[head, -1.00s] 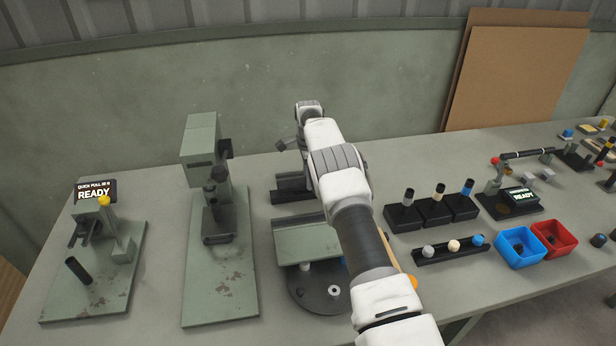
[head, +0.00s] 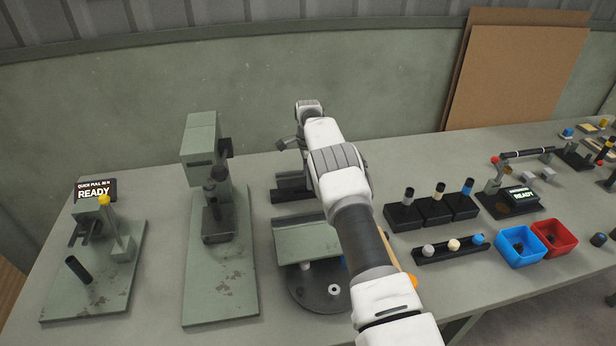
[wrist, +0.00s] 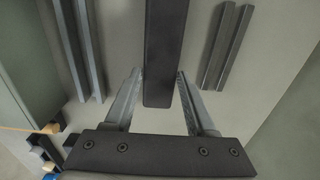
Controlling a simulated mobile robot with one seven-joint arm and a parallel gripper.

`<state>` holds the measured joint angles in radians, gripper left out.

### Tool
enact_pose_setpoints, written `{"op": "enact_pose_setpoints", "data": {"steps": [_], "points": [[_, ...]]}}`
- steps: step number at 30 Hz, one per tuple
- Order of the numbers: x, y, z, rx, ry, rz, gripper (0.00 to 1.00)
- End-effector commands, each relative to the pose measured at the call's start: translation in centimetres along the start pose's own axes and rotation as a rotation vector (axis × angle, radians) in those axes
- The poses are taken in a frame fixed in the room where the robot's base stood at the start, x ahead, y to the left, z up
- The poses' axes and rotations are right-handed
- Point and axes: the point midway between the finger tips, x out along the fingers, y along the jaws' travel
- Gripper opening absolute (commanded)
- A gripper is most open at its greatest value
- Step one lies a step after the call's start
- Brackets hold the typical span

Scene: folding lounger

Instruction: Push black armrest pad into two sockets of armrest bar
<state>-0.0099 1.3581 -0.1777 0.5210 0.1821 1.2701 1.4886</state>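In the wrist view a long black bar-shaped piece (wrist: 166,50), which looks like the armrest pad, runs from the top edge down between the two fingers of my gripper (wrist: 160,72). The fingers are apart, one on each side of it, and a narrow gap shows beside it; whether it is at finger depth or lower I cannot tell. A pair of grey rails (wrist: 80,50) lies to the left and a pair of darker rails (wrist: 226,45) to the right. Which is the armrest bar is unclear, and no sockets show. In the head view my arm hides most of this area.
Dark rails (head: 290,190) lie on the bench behind a green-topped fixture (head: 305,241). A green press (head: 212,170) stands to the left, with a READY station (head: 95,190) farther left. Black blocks with pegs (head: 405,216) and blue (head: 520,260) and red bins stand to the right.

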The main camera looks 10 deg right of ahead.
Motion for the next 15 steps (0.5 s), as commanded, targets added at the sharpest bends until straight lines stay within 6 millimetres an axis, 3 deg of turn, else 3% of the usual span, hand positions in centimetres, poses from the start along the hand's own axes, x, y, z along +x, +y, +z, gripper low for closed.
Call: {"op": "enact_pose_setpoints", "data": {"steps": [1,4,15], "points": [[-0.04,-0.02,0.01,0.0,0.0,-0.001,0.68],[-0.03,-0.01,0.0,0.0,0.0,0.0,0.85],[-0.39,-0.03,0.0,0.0,0.0,-0.001,0.86]]}}
